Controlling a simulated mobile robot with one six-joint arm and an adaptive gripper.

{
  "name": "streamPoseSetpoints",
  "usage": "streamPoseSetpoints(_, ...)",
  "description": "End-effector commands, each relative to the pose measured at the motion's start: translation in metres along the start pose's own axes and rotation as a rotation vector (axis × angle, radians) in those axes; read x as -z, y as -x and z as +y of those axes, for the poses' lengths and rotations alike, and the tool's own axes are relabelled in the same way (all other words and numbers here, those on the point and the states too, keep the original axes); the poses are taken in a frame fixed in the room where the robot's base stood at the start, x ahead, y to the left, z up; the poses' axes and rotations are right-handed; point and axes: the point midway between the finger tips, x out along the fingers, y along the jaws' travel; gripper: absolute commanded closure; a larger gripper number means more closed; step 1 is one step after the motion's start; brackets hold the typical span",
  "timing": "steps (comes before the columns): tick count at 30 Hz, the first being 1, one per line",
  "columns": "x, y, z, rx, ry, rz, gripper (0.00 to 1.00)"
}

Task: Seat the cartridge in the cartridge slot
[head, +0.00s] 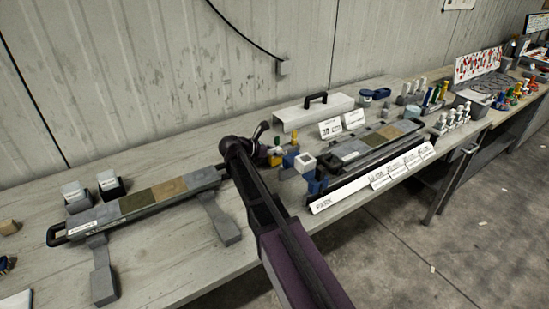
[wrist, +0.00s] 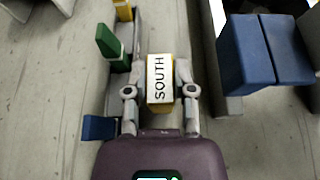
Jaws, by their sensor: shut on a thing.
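My gripper (wrist: 160,92) is shut on a small block, the cartridge (wrist: 160,78), with a white top lettered SOUTH and a yellow body under it. One finger is on each side of it. I cannot tell how high it is above the grey surface beneath. In the head view my gripper (head: 272,154) is over the bench's middle, and I cannot make out the cartridge clearly there. Which opening is the cartridge slot is not clear from these views.
Left of the fingers stands a grey rack (wrist: 118,70) with green (wrist: 112,46), yellow and blue (wrist: 99,127) pieces. Close on the right are blue blocks (wrist: 262,50). A long core tray (head: 130,208) lies left on the bench, another (head: 375,143) right. White placards (head: 380,180) line the front.

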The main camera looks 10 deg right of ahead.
Motion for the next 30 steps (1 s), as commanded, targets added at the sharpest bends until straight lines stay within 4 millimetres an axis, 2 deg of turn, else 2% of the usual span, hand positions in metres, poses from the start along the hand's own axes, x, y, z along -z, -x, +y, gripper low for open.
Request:
streamPoseSetpoints(1,0.0066,-0.0034,0.0000,0.000,0.000,0.000,1.00)
streamPoseSetpoints(4,0.0098,-0.0050,-0.0002,0.000,0.000,0.000,1.00)
streamPoseSetpoints(21,0.0134,-0.0076,-0.0005,0.001,-0.001,0.000,1.00)
streamPoseSetpoints(22,0.0123,-0.0071,-0.0005,0.001,-0.001,0.000,0.58)
streamPoseSetpoints(24,0.0120,-0.0071,-0.0005,0.001,-0.001,0.000,0.37)
streamPoseSetpoints(25,0.0120,-0.0071,-0.0005,0.001,-0.001,0.000,0.33)
streamPoseSetpoints(30,0.0119,-0.0072,-0.0006,0.002,-0.001,0.000,0.33)
